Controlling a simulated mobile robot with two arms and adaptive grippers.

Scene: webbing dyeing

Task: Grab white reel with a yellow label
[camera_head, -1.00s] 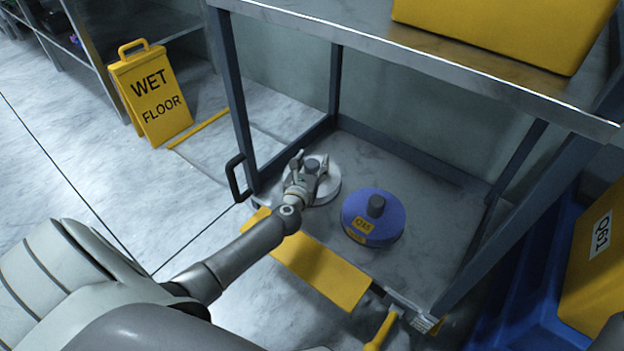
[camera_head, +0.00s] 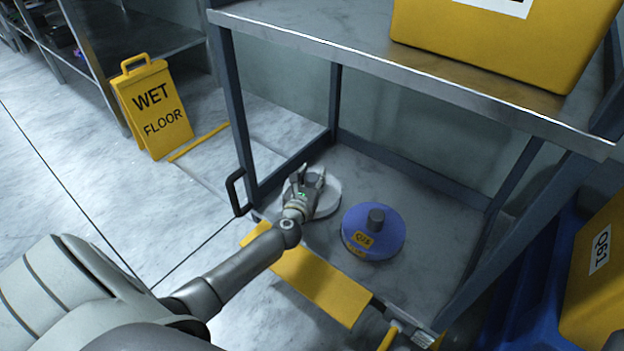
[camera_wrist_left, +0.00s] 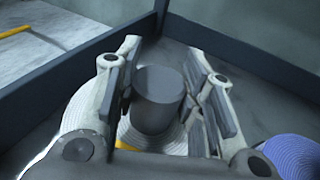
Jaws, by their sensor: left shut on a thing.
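The white reel (camera_head: 328,200) lies on the lower shelf (camera_head: 420,190) of the metal cart, toward its left side. My left gripper (camera_head: 308,178) is over it. In the left wrist view its fingers (camera_wrist_left: 160,98) are on both sides of the reel's grey knob (camera_wrist_left: 158,100), shut on it. The white reel's wound disc (camera_wrist_left: 85,120) shows around and below the fingers. A bit of yellow (camera_wrist_left: 124,155) shows on the reel beside the finger; its writing cannot be read. My right gripper is not in view.
A blue reel (camera_head: 373,232) with a grey knob and yellow label stands to the right on the same shelf. Cart posts (camera_head: 238,110) and the upper shelf edge (camera_head: 420,75) frame the space. A yellow bin (camera_head: 510,40) is above; a wet floor sign (camera_head: 153,108) stands at left.

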